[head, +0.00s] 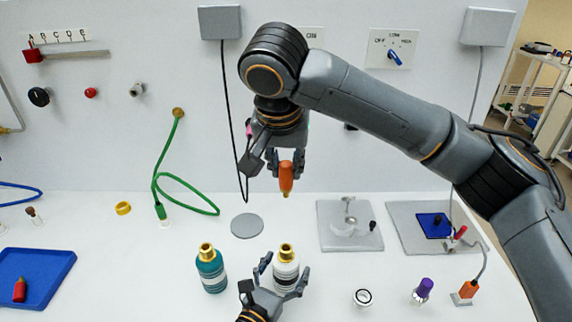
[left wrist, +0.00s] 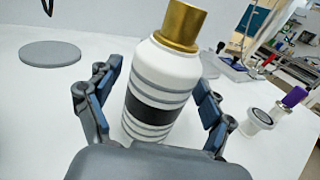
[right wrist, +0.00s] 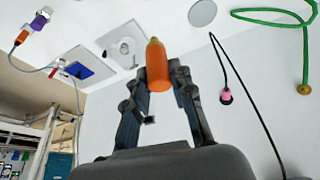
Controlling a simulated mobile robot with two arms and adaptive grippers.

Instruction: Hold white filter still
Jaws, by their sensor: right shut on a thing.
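The white filter (head: 287,272), a white bottle shape with a gold top and grey and black bands, stands upright on the bench; the left wrist view also shows it (left wrist: 158,85). My left gripper (head: 283,277) is open, with one finger on each side of the filter. In the left wrist view gaps show between the fingers and its body. My right gripper (head: 286,164) is shut on an orange piece with a brass tip (head: 286,178), held in the air above and behind the filter. The right wrist view shows this piece (right wrist: 158,68) between the fingers.
A teal bottle (head: 211,271) with a gold top stands close left of the filter. A grey disc (head: 247,226) lies behind them. A round gauge (head: 362,297) and a purple-capped piece (head: 424,290) are to the right. A blue tray (head: 50,265) is far left.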

